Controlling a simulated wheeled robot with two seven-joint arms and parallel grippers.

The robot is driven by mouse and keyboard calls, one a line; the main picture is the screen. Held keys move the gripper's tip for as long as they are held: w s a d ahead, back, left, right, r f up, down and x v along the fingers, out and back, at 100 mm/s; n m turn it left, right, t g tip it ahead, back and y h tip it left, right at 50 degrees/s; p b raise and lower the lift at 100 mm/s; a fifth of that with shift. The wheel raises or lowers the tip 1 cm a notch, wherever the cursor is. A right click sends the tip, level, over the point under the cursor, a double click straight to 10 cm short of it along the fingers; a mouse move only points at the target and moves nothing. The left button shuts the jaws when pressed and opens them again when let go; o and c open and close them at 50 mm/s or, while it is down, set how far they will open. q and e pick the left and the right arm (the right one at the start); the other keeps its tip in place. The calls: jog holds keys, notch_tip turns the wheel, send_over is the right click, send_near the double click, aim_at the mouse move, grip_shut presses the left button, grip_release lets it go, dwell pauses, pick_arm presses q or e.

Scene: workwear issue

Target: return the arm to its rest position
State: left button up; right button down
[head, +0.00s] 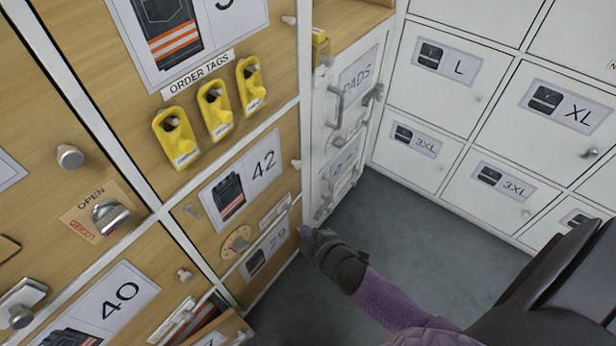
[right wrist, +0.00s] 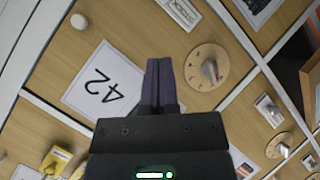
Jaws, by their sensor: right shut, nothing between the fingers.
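My right arm reaches in from the lower right in the head view, purple with a dark wrist. I cannot tell whether the fingertips touch the front. My left gripper does not show.
Yellow order tags (head: 215,110) hang on the wooden front. White lockers (head: 428,80) stand at the back right. A white cabinet with handles (head: 341,105) is between them. Knobs and a latch marked OPEN (head: 110,216) stick out at left. Grey floor (head: 400,215) is clear around my arm.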

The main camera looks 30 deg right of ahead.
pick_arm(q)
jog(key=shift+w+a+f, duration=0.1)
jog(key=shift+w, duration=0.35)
pick_arm(e)
jog(key=s+d+f+m+g, duration=0.15)
jog(key=s+f+g, duration=0.35)
jog(key=s, duration=0.5)
jog(key=s+f+m+g+h, duration=0.1)
jog(key=s+f+m+g, duration=0.15)
jog(key=s+f, duration=0.6)
jog(key=s+f+m+g, duration=0.2)
jog(key=s+f+g, duration=0.1)
jog(key=s, duration=1)
jog(key=s+m+g, duration=0.2)
jog(key=s+g, duration=0.2)
jog(key=s, duration=0.7)
pick_arm(q)
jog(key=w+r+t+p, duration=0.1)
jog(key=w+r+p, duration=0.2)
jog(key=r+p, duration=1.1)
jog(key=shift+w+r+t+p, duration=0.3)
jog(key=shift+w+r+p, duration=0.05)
jog(key=shift+p, duration=0.35)
pick_arm(e)
notch_tip(320, 180, up, 15)
jog(key=w+t, duration=0.1)
jog(key=w, duration=0.1)
jog(key=shift+w+d+f+t, duration=0.2)
jog(key=shift+t, duration=0.15)
